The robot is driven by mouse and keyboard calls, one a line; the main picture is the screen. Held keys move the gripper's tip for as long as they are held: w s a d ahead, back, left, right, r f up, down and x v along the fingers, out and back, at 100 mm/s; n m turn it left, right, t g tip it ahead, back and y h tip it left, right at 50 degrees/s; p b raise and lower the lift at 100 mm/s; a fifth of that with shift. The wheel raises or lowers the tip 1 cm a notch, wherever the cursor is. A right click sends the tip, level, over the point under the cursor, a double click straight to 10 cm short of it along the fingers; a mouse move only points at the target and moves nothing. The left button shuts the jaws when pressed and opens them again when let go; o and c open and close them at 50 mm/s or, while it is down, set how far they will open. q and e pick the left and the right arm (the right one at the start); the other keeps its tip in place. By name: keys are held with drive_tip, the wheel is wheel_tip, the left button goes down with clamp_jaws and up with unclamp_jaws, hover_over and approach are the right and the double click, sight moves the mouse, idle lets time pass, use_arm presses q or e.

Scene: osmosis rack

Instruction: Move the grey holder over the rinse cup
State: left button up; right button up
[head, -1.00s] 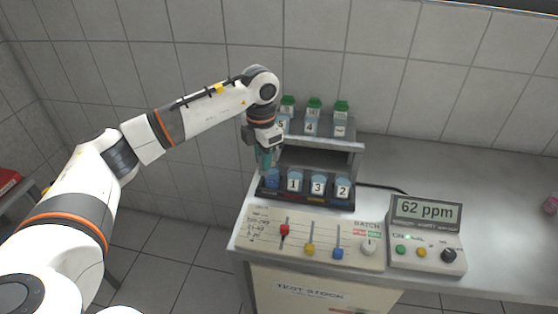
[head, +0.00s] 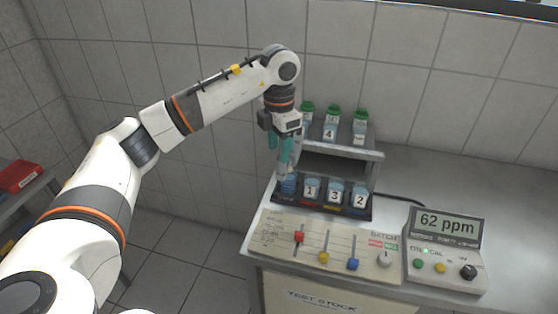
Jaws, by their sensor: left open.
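My left gripper (head: 285,150) points down at the left end of the rack, its teal fingers apart. A slim grey piece (head: 284,172), perhaps the grey holder, shows below and between the fingers; I cannot tell whether they touch it. A blue cup (head: 289,186), apparently the rinse cup, stands in the leftmost place of the front row, directly below the gripper. The grey piece overlaps the cup's top in the head view, so the gap between them is unclear. My right gripper is out of view.
Cups labelled 1 (head: 311,190), 3 (head: 335,194) and 2 (head: 359,198) stand right of the blue cup. Green-capped bottles (head: 333,122) stand on the shelf (head: 345,149) above. A slider panel (head: 325,247) lies in front; a meter (head: 446,243) reads 62 ppm. The bench at right is clear.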

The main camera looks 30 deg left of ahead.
use_arm(q)
wheel_tip(320, 180, up, 7)
drive_tip(key=shift+r+b, duration=0.2)
drive_tip(key=shift+b, duration=0.1)
idle(0.4)
